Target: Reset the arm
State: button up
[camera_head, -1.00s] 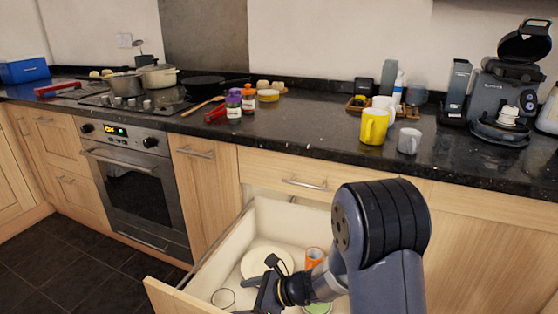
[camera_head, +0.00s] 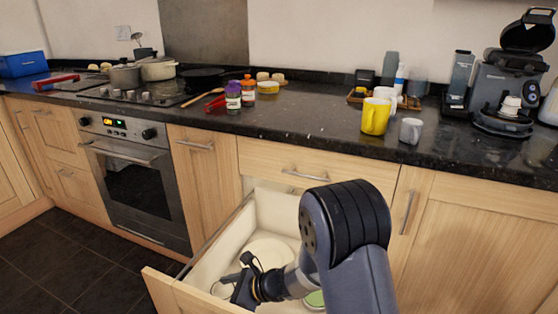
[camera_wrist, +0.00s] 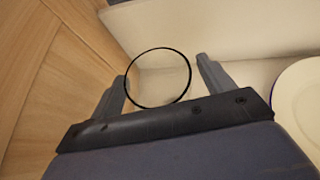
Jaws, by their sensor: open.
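My gripper (camera_head: 236,288) is low in the open drawer (camera_head: 222,252), near its front left corner. In the wrist view my gripper (camera_wrist: 162,72) has its two fingers spread apart. A clear round thing with a thin dark rim (camera_wrist: 158,49), perhaps a glass, shows between and just past the fingers. I cannot tell whether they touch it. In the head view its rim (camera_head: 214,287) is partly hidden by my gripper. My arm crosses the right part of the drawer and hides some of it.
A white plate (camera_head: 268,249) lies in the drawer; its edge also shows in the wrist view (camera_wrist: 290,98). A green round thing (camera_head: 315,298) is beside my arm. The counter above holds a yellow mug (camera_head: 375,117), a grey mug (camera_head: 410,131) and a coffee machine (camera_head: 508,85).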

notch_tip(320, 180, up, 11)
jog(key=p, duration=0.4)
jog(key=w+d+r+m+t+h+p, duration=0.2)
jog(key=d+r+m+t+p, duration=0.1)
jog(key=d+r+p, duration=0.6)
jog(key=w+d+r+m+t+h+p, duration=0.2)
jog(key=d+r+m+p, duration=0.3)
jog(key=d+r+p, duration=0.5)
jog(key=w+d+r+m+t+h+p, duration=0.3)
jog(key=d+r+m+t+h+p, duration=0.1)
jog(key=d+r+p, duration=0.6)
jog(key=shift+r+p, duration=1.45)
jog(key=shift+r, duration=1.25)
